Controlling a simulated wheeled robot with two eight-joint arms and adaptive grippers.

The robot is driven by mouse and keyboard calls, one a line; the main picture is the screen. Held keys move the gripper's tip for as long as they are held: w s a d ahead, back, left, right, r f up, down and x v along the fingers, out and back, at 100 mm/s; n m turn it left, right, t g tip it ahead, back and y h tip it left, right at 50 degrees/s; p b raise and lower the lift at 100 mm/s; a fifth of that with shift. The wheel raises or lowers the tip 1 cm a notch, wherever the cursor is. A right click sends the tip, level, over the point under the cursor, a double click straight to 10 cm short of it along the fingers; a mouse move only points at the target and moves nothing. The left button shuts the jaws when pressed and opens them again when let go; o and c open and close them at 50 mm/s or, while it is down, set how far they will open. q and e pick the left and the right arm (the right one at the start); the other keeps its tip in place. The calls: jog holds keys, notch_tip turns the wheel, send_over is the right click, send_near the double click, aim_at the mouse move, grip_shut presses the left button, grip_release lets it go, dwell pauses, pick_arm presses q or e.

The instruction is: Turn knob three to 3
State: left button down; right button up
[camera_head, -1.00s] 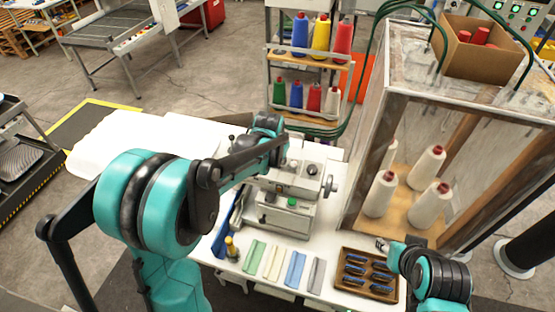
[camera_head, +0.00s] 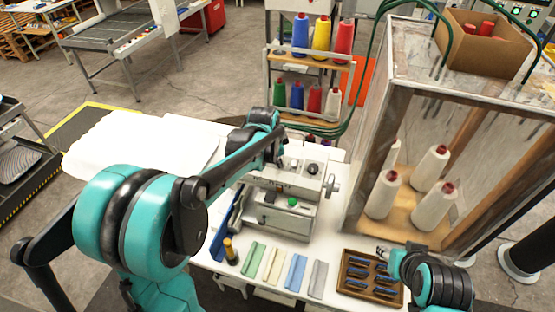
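A white sewing machine (camera_head: 280,213) stands on the white table. A dark round knob (camera_head: 312,169) and a smaller pale knob (camera_head: 293,164) sit on its top, and a green knob (camera_head: 292,202) sits lower on its front. I cannot read any numbers, so I cannot tell which is knob three. My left arm reaches over the machine's left end. Its gripper end is hidden or too small to make out, near the top knobs. My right gripper (camera_head: 383,250) is low at the right, just above the back edge of the brown tray, apart from the machine. Its finger gap is unclear.
The brown tray (camera_head: 345,270) holds several dark blue items. Coloured strips (camera_head: 274,266) and a yellow-topped bottle (camera_head: 230,250) lie or stand in front of the machine. A glass-sided cabinet (camera_head: 365,165) with white thread cones stands at right. A thread rack (camera_head: 270,85) stands behind.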

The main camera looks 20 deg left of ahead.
pick_arm(q)
jog(key=shift+m, duration=0.7)
jog(key=c, duration=1.4)
grip_release()
jog(key=shift+o, duration=0.2)
jog(key=v, duration=1.2)
jog(key=shift+s, duration=0.1)
